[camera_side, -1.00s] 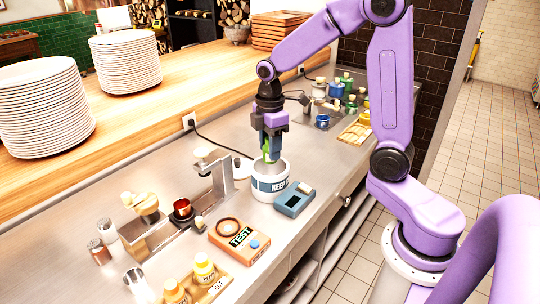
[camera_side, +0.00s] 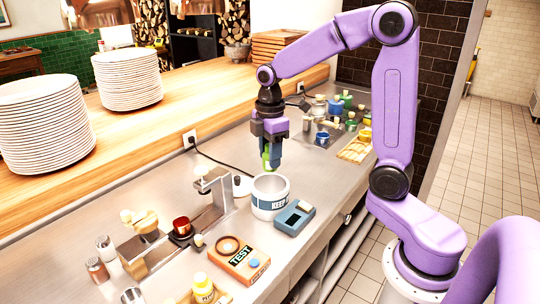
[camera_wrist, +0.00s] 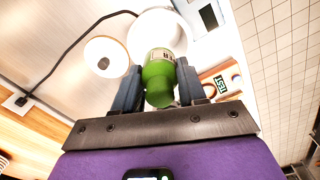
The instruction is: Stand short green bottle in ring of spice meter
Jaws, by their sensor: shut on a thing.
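My gripper (camera_side: 271,158) is shut on the short green bottle (camera_side: 266,156). In the wrist view the green bottle (camera_wrist: 158,78) sits between the two dark fingers (camera_wrist: 158,88), with a label band at its far end. The gripper holds the bottle above the white pot (camera_side: 270,208) marked "KEEP". The orange meter (camera_side: 240,262) marked "TEST", with a round ring (camera_side: 228,245) and a blue button, lies on the counter nearer the camera.
A blue-grey box with a screen (camera_side: 294,217) lies beside the pot. A metal stand (camera_side: 215,185) and a red cup (camera_side: 182,226) are left of the meter. Yellow bottles (camera_side: 203,287) stand near the front edge. Several jars (camera_side: 345,105) stand at the back.

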